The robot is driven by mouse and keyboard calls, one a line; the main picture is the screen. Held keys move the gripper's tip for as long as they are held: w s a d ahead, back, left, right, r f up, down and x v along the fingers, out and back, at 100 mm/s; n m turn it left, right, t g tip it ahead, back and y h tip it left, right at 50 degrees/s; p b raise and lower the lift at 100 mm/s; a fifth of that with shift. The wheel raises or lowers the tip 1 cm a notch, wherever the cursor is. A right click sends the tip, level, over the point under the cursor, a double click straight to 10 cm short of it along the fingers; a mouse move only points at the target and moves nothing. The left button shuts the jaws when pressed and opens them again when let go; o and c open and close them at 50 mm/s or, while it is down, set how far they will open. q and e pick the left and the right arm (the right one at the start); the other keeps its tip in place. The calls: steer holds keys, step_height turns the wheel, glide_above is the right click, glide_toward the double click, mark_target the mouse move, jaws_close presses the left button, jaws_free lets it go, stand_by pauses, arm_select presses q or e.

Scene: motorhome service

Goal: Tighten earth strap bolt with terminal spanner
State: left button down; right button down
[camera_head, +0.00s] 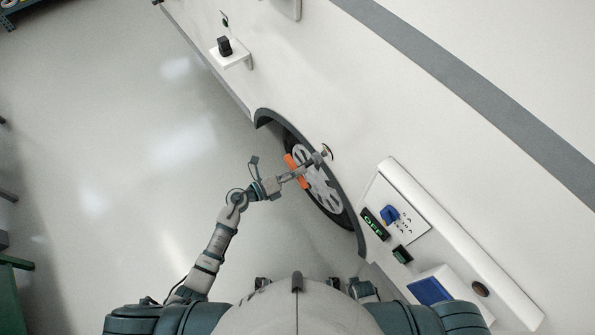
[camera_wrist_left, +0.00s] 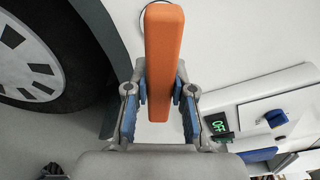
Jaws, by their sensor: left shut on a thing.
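My left gripper (camera_head: 291,177) is shut on the orange handle of the terminal spanner (camera_head: 303,182). In the left wrist view the orange handle (camera_wrist_left: 164,48) stands between the blue-padded fingers (camera_wrist_left: 160,100). The gripper is in front of the motorhome's wheel, close to the white side wall. A small dark round fitting (camera_head: 328,151) shows on the wall just beyond the gripper. I cannot tell whether it is the earth strap bolt or whether the spanner touches it. The spanner's working end is not clear. My right gripper is not in view.
The wheel (camera_head: 332,200) sits in a dark arch. Right of it are a white panel (camera_head: 403,218) with a blue part, a green-lit display (camera_head: 374,224) and a blue-topped box (camera_head: 430,291). A small shelf (camera_head: 232,57) juts from the wall.

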arm_select(q)
steer(key=shift+w+d, duration=0.1)
stand_by(0.3)
steer(key=shift+x, duration=1.15)
steer(key=shift+w+r, duration=0.1)
steer(key=shift+r, duration=0.05)
steer(key=shift+m, duration=1.1)
steer(key=shift+m+y+b, duration=0.3)
steer(key=shift+m+b, duration=0.15)
steer(key=shift+m, duration=0.65)
